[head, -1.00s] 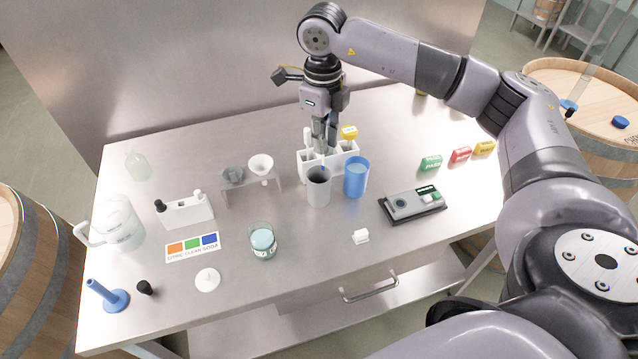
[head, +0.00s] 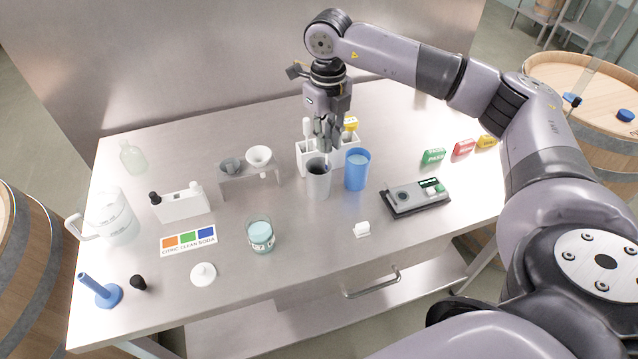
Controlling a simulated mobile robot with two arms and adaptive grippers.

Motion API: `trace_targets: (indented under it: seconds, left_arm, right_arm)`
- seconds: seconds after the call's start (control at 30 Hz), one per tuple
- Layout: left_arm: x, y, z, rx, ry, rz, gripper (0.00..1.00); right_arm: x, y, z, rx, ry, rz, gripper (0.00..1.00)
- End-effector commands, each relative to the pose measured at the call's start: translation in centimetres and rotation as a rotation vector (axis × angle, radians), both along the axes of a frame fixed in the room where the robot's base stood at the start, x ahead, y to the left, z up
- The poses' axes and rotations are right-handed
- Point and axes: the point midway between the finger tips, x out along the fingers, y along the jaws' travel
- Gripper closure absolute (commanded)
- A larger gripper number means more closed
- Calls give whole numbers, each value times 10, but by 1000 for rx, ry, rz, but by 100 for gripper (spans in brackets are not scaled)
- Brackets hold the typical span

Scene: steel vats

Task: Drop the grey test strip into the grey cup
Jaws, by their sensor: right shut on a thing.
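The grey cup (head: 318,182) stands upright on the steel table, just left of a blue cup (head: 357,172). My right gripper (head: 326,147) points down just above the grey cup's mouth, in front of the white rack. It is shut on the grey test strip (head: 326,162), of which only a thin, small part shows below the fingertips, at the cup's mouth. Whether the strip's lower end is inside the rim is too small to tell. My left gripper is not in view.
A white rack (head: 304,160) stands behind the cups. A small stand with two funnel-like cups (head: 259,157) is to the left, a glass beaker (head: 260,237) in front. A grey meter (head: 416,199) lies to the right. The table's front middle is mostly clear.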

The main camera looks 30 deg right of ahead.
Motion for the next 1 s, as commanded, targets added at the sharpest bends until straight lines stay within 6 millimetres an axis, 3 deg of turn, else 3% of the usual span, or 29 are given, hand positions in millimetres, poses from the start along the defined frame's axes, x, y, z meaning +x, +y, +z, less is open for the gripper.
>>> trace_targets:
  seconds: [0.23,0.27,0.6,0.87,1.0]
  left_arm:
    - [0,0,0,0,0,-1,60]
    - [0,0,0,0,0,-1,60]
    - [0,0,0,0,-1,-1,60]
    - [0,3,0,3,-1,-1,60]
    - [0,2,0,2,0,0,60]
  right_arm:
    - [0,0,-1,0,0,0,91]
    - [0,0,-1,0,0,0,81]
    - [0,0,-1,0,0,0,60]
    - [0,0,0,0,0,1,60]
    - [0,0,10,-1,-1,0,60]
